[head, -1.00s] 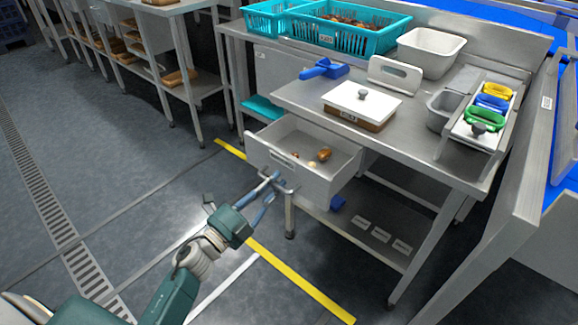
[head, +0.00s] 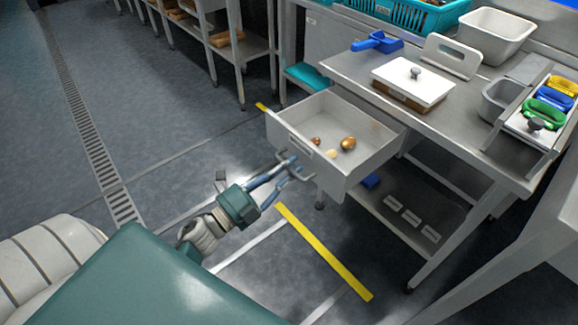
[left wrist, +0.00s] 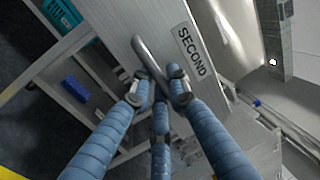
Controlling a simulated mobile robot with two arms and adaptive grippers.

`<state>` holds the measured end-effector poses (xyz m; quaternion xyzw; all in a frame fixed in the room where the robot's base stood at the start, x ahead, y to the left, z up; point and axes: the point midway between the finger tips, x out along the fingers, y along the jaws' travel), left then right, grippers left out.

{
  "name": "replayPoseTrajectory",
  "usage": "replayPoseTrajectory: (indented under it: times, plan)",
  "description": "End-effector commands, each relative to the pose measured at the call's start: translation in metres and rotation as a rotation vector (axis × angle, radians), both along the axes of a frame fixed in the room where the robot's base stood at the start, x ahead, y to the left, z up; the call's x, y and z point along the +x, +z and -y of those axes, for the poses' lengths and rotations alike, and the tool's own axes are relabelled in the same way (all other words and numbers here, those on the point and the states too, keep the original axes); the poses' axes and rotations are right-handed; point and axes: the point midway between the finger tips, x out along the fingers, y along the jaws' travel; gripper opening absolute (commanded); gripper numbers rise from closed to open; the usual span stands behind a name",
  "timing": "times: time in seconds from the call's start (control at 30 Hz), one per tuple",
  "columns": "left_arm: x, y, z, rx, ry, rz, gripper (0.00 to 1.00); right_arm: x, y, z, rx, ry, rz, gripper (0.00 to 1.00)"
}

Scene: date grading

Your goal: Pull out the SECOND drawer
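The drawer (head: 375,157) stands pulled out from under the steel table. Its front carries a label reading SECOND (left wrist: 194,51) in the left wrist view. A bent grey bar handle (left wrist: 147,52) is fixed to that front. My left gripper (head: 290,166) is at the handle, in front of the drawer. In the left wrist view its blue fingers (left wrist: 159,88) are closed in around the handle bar, with part of the bar hidden behind the fingertips. Inside the drawer lie a brown date (head: 348,143) and smaller brown and pale pieces. My right gripper is not in view.
On the steel table (head: 455,120) are a white-lidded box (head: 413,80), a blue scoop (head: 377,43), a white tub (head: 495,35) and a rack of coloured handles (head: 550,98). A lower shelf (head: 400,200) runs beneath. Floor in front of the drawer is clear.

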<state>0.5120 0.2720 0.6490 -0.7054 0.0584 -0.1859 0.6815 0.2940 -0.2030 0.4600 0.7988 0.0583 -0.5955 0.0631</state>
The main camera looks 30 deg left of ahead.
Motion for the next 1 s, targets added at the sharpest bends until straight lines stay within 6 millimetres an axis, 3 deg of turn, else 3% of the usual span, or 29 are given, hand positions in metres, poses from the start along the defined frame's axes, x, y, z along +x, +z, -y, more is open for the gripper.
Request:
replayPoseTrajectory:
  times: [0.07,0.47,1.0]
  plan:
    - [0.0,0.001,0.0,0.0,0.0,0.001,0.32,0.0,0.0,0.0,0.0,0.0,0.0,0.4]
    - [-0.007,-0.002,-0.003,-0.001,0.001,-0.001,0.32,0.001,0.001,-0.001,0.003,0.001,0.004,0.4]
    - [-0.1,-0.021,-0.036,0.0,0.002,-0.003,0.32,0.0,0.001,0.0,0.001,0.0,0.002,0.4]
